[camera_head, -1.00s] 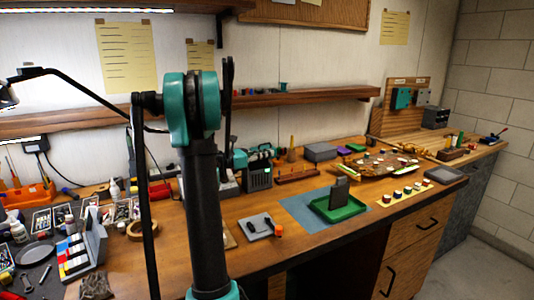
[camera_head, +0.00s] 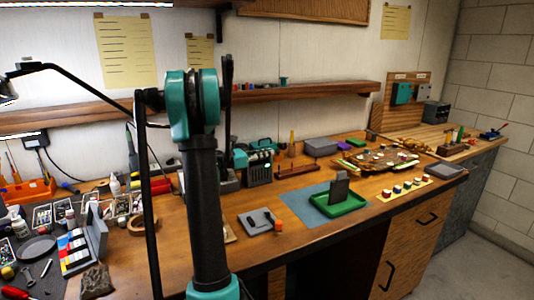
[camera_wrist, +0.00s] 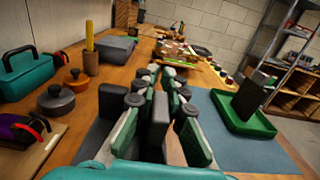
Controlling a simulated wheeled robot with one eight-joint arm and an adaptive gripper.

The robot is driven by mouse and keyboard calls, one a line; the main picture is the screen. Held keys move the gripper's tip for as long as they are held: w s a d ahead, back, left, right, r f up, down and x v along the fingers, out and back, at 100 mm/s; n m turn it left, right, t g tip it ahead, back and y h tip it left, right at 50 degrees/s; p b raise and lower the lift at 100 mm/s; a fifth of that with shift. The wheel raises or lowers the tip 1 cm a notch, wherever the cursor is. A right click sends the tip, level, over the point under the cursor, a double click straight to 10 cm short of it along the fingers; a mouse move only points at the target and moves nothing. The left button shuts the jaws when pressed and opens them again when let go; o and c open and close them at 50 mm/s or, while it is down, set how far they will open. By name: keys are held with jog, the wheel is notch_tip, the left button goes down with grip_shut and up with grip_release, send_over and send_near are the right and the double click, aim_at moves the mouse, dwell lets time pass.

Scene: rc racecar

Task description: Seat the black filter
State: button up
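A dark, flat, upright block (camera_head: 339,189) that looks like the black filter stands in a green tray (camera_head: 352,210). The wrist view shows this dark block (camera_wrist: 253,94) leaning slightly in the green tray (camera_wrist: 230,118), to the right of my gripper. My gripper (camera_wrist: 165,76) points forward over the bench, its two green-grey fingers spread apart. Dark blocks show between the fingers near the palm; I take them for parts of my gripper, and no grasped object is clear. In the head view my gripper is not visible, and my arm covers part of the bench.
The green tray stands on a blue mat (camera_wrist: 240,150). A strip of small pots (camera_head: 405,188) lies right of the tray.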

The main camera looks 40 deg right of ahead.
jog(key=o, duration=0.4)
jog(key=shift+o, duration=0.2)
notch_tip(320, 180, up, 10)
dwell(0.4)
dwell(0.5)
